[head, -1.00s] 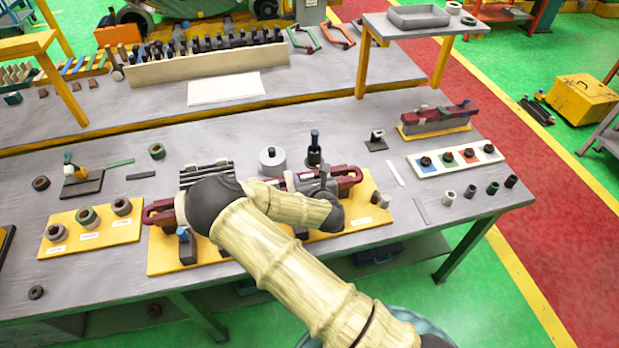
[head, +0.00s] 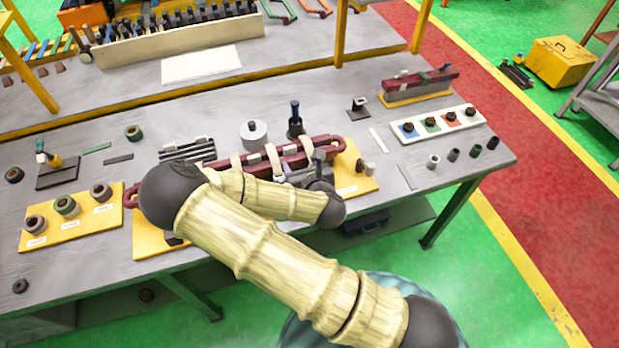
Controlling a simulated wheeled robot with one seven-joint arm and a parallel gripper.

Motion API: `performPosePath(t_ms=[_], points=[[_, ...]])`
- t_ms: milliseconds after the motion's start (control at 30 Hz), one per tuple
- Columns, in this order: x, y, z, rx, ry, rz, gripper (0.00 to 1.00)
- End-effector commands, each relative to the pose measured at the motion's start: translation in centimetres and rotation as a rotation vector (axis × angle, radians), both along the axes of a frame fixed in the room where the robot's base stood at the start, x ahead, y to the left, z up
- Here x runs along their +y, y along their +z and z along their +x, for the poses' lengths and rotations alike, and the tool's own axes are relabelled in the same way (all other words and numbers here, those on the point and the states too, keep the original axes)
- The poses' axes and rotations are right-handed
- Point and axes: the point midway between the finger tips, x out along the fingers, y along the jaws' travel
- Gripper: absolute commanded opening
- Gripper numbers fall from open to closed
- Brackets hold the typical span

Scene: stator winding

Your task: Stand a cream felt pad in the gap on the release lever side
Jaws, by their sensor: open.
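A long maroon bar-shaped assembly (head: 295,158) lies on a yellow board (head: 352,185), with upright cream pieces (head: 237,163) along it. A dark grey upright part, possibly the release lever, shows near its right half. My arm hides the front and left of the assembly, so the gap cannot be made out. My gripper (head: 284,178) is open, low at the front of the assembly, partly hidden by my wrist; I see no pad held in it.
A grey cylinder (head: 254,134) and a dark post (head: 295,122) stand behind the assembly. A yellow ring board (head: 84,224) is at left. A white tray with coloured squares (head: 420,137) and a smaller maroon assembly (head: 418,82) are at right.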

Motion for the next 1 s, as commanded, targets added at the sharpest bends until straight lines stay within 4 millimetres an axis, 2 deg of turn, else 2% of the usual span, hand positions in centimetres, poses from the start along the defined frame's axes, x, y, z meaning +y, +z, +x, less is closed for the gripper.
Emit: performPosePath(t_ms=[33,133,567,800,1000], points=[[-0.2,0.9,-0.6,0.001,-0.001,-0.003,0.60],[-0.6,1.5,-1.7,0.001,-0.002,-0.004,0.60],[-0.5,2.1,-3.1,0.000,0.008,-0.002,0.60],[-1.2,2.5,-4.1,0.000,0.002,-0.004,0.60],[-1.6,3.0,-5.6,0.001,0.001,-0.002,0.60]])
